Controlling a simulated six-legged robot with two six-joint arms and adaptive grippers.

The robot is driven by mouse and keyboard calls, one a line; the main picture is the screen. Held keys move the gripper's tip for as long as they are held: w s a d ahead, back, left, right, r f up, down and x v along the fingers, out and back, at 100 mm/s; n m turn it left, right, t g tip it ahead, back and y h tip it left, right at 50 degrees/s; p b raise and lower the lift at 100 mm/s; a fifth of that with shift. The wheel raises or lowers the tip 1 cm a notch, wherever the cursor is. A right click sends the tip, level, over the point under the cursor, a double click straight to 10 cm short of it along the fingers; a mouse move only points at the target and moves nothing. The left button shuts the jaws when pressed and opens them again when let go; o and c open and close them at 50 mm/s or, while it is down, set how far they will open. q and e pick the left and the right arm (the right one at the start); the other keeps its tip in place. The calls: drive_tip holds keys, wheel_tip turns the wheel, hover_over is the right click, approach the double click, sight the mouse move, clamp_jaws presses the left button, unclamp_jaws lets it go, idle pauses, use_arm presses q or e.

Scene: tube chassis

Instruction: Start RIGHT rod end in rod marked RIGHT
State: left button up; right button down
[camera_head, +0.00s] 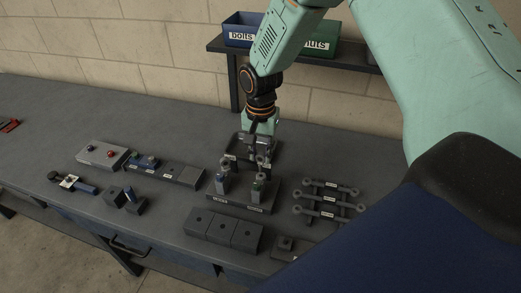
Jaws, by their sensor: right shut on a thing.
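My right gripper (258,146) reaches down from the upper right over a dark fixture (240,202) on the bench. It is shut on a small grey part, seemingly a rod end, mostly hidden by the fingers. The fixture's two white front labels are too small to read, so I cannot tell which is marked RIGHT. I cannot tell whether the held part touches a rod. My left gripper is not in view.
Several rods with ringed ends (328,198) lie on a rack to the right. Grey blocks (222,229) lie in front. Blue bolts (243,28) and green nuts (322,45) bins sit on a shelf.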

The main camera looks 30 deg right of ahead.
sight(261, 164)
drive_tip(key=shift+w+d+f, duration=0.1)
drive_tip(key=shift+d, duration=0.05)
drive_tip(key=shift+a, duration=0.2)
drive_tip(key=shift+d+f+b, duration=0.15)
drive_tip(key=shift+f+b, duration=0.15)
drive_tip(key=shift+f, duration=0.3)
drive_tip(key=shift+f, duration=0.25)
drive_tip(key=shift+f+b, duration=0.4)
drive_tip(key=shift+f, duration=0.2)
drive_tip(key=shift+f, duration=0.15)
drive_tip(key=shift+f, duration=0.15)
